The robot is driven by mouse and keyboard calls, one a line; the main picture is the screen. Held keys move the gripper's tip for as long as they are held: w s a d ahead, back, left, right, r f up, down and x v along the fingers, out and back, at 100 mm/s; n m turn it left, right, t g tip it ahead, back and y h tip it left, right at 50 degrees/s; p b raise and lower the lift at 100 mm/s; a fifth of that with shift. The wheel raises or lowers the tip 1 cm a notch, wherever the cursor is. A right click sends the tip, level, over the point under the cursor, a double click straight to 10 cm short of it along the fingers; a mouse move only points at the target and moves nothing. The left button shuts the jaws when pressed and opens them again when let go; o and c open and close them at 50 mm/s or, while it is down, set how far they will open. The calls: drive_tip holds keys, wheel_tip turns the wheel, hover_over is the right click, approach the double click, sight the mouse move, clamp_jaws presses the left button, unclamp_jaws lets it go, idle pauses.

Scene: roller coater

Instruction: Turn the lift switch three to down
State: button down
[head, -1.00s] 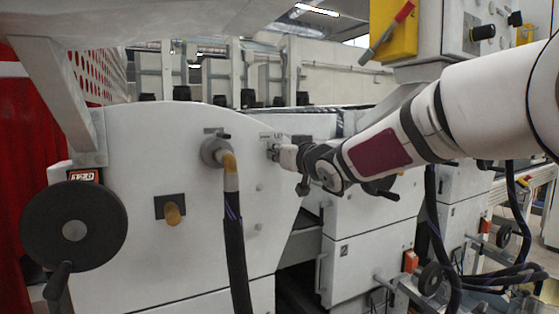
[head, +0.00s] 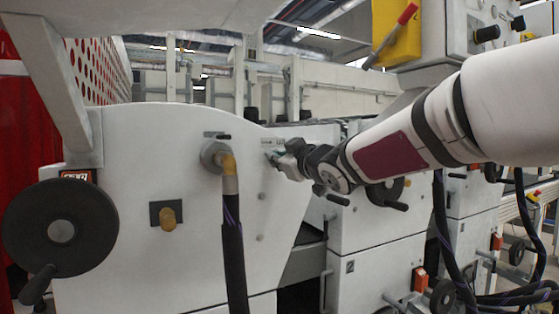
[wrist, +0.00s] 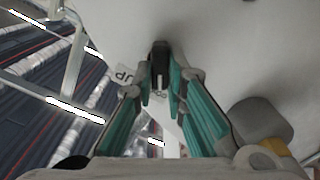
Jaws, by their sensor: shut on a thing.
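The lift switch (wrist: 160,66) shows in the wrist view as a small dark knob on the white machine panel, between the fingertips of my gripper (wrist: 161,88). My gripper's green-lined fingers are shut on the switch. A label with "UP" (wrist: 124,74) lies beside it, and the rest of the label is partly hidden by a finger. In the head view my gripper (head: 277,156) is at the upper right of the white panel (head: 150,140), just below a small label (head: 272,142). The gripper hides the switch there.
A grey pipe fitting with a yellow elbow and dark hose (head: 232,235) stands left of my gripper. A black handwheel (head: 60,228) is at the far left. Another handwheel (head: 386,192) sits below my forearm. A yellow box (head: 394,32) hangs above.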

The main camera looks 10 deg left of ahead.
idle(0.3)
drive_tip(key=c, duration=1.6)
unclamp_jaws()
drive_tip(key=v, duration=1.2)
